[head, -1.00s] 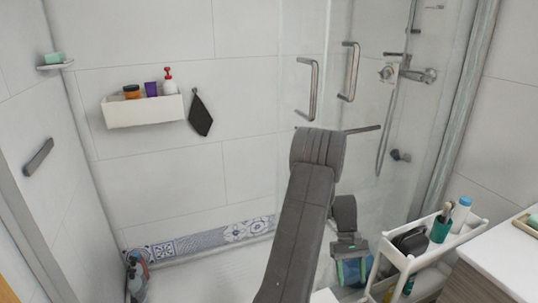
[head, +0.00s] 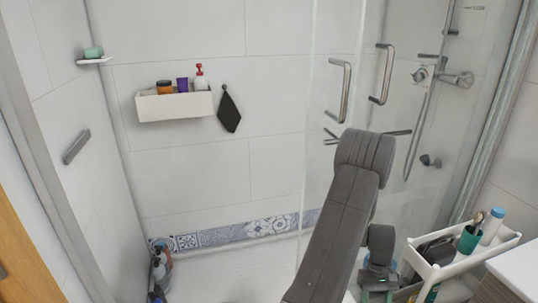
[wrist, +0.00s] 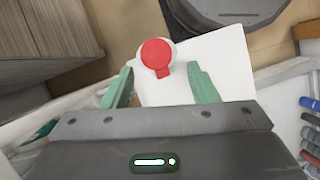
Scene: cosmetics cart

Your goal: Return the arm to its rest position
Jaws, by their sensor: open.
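My arm (head: 345,215) rises from the bottom of the head view, bends at a raised elbow and comes down on the far side. My gripper hangs low near the bottom edge there, partly cut off. In the wrist view my gripper (wrist: 160,80) points down with its two green fingers spread apart. Nothing is clasped between them. A round red thing (wrist: 157,55) on a white surface shows below and between the fingers; I cannot tell how far below it is.
A white cart (head: 455,270) with a green cup (head: 468,240) and bottles stands right of my gripper. A glass shower door with handles (head: 346,90) is behind. A white wall shelf (head: 175,107) holds containers. Spray bottles (head: 160,270) stand at the lower left. The shower floor between is clear.

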